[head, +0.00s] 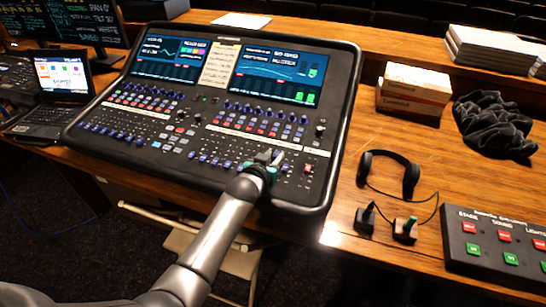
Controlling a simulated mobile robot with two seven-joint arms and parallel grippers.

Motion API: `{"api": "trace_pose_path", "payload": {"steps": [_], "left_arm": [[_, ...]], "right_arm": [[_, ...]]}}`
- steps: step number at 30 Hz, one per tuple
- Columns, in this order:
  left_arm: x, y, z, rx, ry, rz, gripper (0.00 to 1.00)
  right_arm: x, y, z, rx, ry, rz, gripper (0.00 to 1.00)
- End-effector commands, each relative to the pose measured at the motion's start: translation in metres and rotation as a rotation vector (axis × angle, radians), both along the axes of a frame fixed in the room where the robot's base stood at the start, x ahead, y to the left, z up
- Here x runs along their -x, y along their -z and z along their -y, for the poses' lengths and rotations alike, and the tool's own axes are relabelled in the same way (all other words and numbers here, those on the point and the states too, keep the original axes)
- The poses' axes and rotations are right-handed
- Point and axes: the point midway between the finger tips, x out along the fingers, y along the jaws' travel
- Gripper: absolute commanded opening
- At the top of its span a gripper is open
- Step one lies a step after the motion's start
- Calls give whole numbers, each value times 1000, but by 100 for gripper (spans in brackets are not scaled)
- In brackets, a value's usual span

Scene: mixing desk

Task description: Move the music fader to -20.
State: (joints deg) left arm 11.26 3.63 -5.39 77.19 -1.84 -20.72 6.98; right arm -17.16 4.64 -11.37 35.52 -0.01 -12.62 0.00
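The black mixing desk (333,160) stands on the wooden table, with two lit screens at its top and rows of knobs, buttons and faders below. My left gripper (269,157) is at the lower right part of the desk, over the fader area. Its arm comes in from the bottom left and hides the front edge there. The gap between its fingers is too small to judge, and I cannot tell whether they touch a fader cap. The fader labels and scale are too small to read, so I cannot pick out the music fader. My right gripper is out of view.
A laptop (62,80) stands left of the desk. To the right are stacked boxes (413,90), black cloth (494,123), headphones (389,172) and a button panel (499,247). A folding chair (210,262) is below the table's front edge.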

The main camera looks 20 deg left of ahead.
Motion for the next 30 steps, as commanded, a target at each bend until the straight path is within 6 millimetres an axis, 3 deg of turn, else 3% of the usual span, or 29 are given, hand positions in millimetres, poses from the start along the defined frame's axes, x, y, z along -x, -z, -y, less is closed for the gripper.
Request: {"api": "trace_pose_path", "payload": {"steps": [1, 8, 30], "left_arm": [[0, 0, 0, 0, 0, 0, 25], [0, 0, 0, 0, 0, 0, 0], [0, 0, 0, 0, 0, -1, 0]], "right_arm": [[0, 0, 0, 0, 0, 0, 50], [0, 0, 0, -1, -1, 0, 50], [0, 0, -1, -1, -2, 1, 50]]}}
